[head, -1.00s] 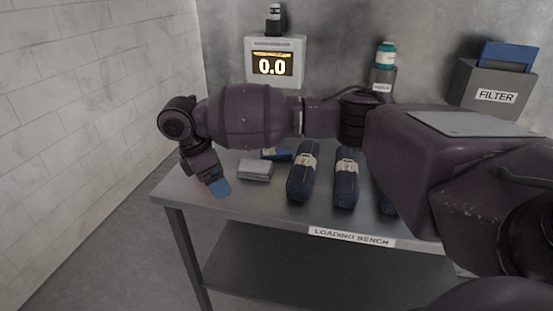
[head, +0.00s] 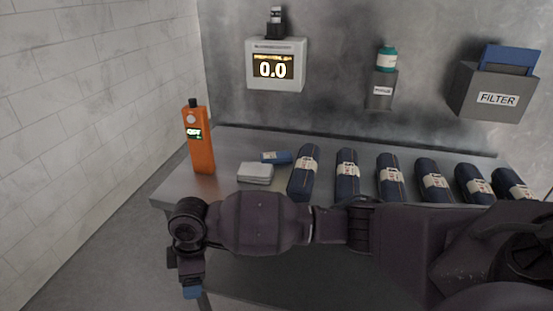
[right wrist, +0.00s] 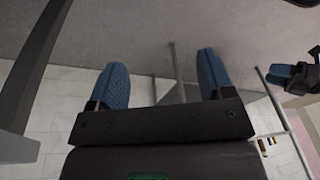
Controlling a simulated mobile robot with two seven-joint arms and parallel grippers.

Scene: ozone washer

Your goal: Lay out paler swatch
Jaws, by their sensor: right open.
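A small stack of folded pale grey cloth swatches (head: 255,173) lies on the left part of the loading bench (head: 228,148). I cannot tell the shades within the stack apart. My right gripper (head: 192,291) hangs low at the bench's front left, below the swatches and apart from them. In the right wrist view it (right wrist: 161,80) is open, with two blue fingers wide apart and nothing between them. At the right edge of that view is a dark part with blue pads (right wrist: 280,74), which looks like my left gripper; its jaw state is unclear.
An orange handheld meter (head: 199,140) stands upright at the bench's left end. A small blue item (head: 276,157) lies behind the swatches. Several rolled navy bundles (head: 347,175) fill the bench to the right. A display reading 0.0 (head: 273,67) and a filter box (head: 494,95) hang behind.

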